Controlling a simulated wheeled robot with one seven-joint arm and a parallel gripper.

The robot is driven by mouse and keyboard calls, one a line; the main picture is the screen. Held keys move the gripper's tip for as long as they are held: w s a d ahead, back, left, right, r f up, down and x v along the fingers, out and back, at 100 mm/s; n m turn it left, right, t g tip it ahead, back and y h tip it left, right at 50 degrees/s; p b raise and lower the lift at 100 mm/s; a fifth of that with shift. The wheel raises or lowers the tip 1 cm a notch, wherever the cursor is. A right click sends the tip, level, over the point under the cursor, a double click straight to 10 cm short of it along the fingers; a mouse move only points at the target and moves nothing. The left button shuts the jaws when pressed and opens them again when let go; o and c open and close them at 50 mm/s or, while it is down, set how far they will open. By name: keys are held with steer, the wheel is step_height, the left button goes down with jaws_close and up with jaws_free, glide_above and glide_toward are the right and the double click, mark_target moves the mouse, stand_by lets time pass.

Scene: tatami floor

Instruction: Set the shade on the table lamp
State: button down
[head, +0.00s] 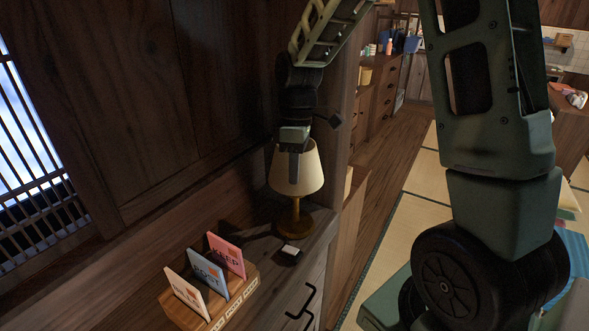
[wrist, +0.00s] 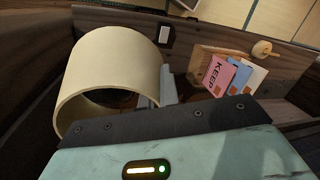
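The cream lampshade (head: 305,172) is over the top of the wooden lamp base (head: 294,222), which stands upright on the dark wooden cabinet. The shade looks roughly level. Whether it rests on the base cannot be told, as its inside is hidden in the head view. My gripper (head: 295,165) points down at the shade's upper rim, with one finger in front of its outer wall. In the wrist view the shade (wrist: 112,62) fills the left side, and my gripper's fingers (wrist: 157,96) are close together at its right wall, apparently pinching it. The lamp base is hidden there.
A wooden holder (head: 223,314) with a pink card (head: 226,255), a blue card (head: 208,275) and a whitish card (head: 187,294) stands nearer on the cabinet top. A small black-and-white item (head: 290,250) lies before the lamp. A wall stands behind; open tatami (head: 410,225) lies right.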

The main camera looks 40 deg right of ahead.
mark_target(294, 187)
steer(key=shift+w+d+b+x, duration=0.15)
steer(key=shift+b+x, duration=0.3)
steer(key=shift+x, duration=0.3)
steer(key=shift+w+d+b+x, duration=0.1)
steer(key=shift+b+x, duration=0.35)
steer(key=shift+x, duration=0.25)
steer(key=shift+w+d+b+x, duration=0.15)
steer(key=shift+b+x, duration=0.3)
steer(key=shift+x, duration=0.3)
stand_by(0.7)
steer(key=c, duration=1.6)
jaws_free()
steer(key=shift+o, duration=1.3)
steer(key=shift+o, duration=0.7)
steer(key=shift+s+a+p+v, duration=0.15)
steer(key=shift+s+p+v, duration=0.05)
steer(key=shift+p+v, duration=0.95)
steer(key=shift+s+a+p+v, duration=0.1)
steer(key=shift+s+p+v, duration=0.05)
steer(key=shift+p+v, duration=1)
steer(key=shift+r+p, duration=0.55)
steer(key=shift+r, duration=0.2)
steer(key=shift+a, duration=0.1)
